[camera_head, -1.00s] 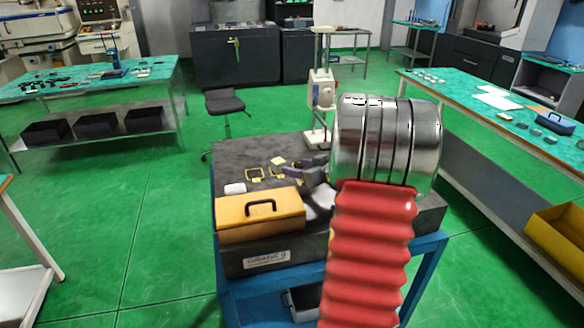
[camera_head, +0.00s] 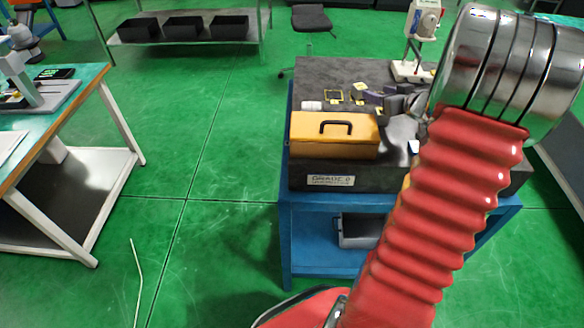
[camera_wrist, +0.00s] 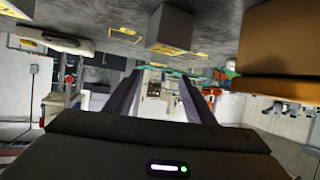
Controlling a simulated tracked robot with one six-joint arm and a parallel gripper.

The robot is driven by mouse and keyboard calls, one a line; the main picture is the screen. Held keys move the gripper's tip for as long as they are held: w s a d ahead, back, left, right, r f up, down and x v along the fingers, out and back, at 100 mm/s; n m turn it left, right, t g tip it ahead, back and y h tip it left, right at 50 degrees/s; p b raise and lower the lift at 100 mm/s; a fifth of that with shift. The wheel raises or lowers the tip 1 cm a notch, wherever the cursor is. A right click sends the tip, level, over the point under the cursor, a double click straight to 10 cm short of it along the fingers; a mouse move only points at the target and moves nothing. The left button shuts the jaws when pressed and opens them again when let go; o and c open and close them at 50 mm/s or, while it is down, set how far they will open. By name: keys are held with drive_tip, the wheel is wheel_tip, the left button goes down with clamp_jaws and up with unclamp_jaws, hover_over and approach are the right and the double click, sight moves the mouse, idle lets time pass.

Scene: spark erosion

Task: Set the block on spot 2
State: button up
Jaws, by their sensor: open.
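My gripper (camera_head: 376,98) is over the dark surface plate (camera_head: 440,178), right of the yellow toolbox. In the wrist view, where the plate shows at the top, the two purple fingers (camera_wrist: 160,78) stand apart with nothing between them. A small grey block (camera_wrist: 172,28) with a yellowish marked face sits on the plate beyond the fingertips. In the head view it seems to be the small pale yellow-topped piece (camera_head: 360,86). A yellow-outlined spot (camera_head: 333,97) lies near it, and outlines show in the wrist view (camera_wrist: 125,32). Their numbers are unreadable.
The yellow toolbox (camera_head: 305,130) stands at the plate's front left. A small white piece (camera_head: 312,106) lies behind it. A stand with a white head (camera_head: 425,20) is at the back right. The plate rests on a blue table (camera_head: 300,235).

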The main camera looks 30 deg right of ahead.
drive_tip(key=a+r+m+g+h, duration=0.1)
drive_tip(key=a+r+h, duration=0.1)
drive_tip(key=a+r, duration=0.5)
drive_tip(key=a+r+g+h, duration=0.2)
drive_tip(key=a+r, duration=0.3)
drive_tip(key=a, duration=0.5)
drive_tip(key=s+a+f+n+g+y, duration=0.1)
drive_tip(key=s+a+f+g+y, duration=0.1)
drive_tip(key=s+a, duration=0.9)
drive_tip(key=s+a+f+n+g+y, duration=0.1)
drive_tip(key=s+a+f+y, duration=0.3)
drive_tip(key=s+a, duration=0.6)
drive_tip(key=a+g, duration=0.1)
drive_tip(key=a, duration=0.6)
drive_tip(key=shift+s+n+g, duration=0.3)
drive_tip(key=shift+s, duration=0.05)
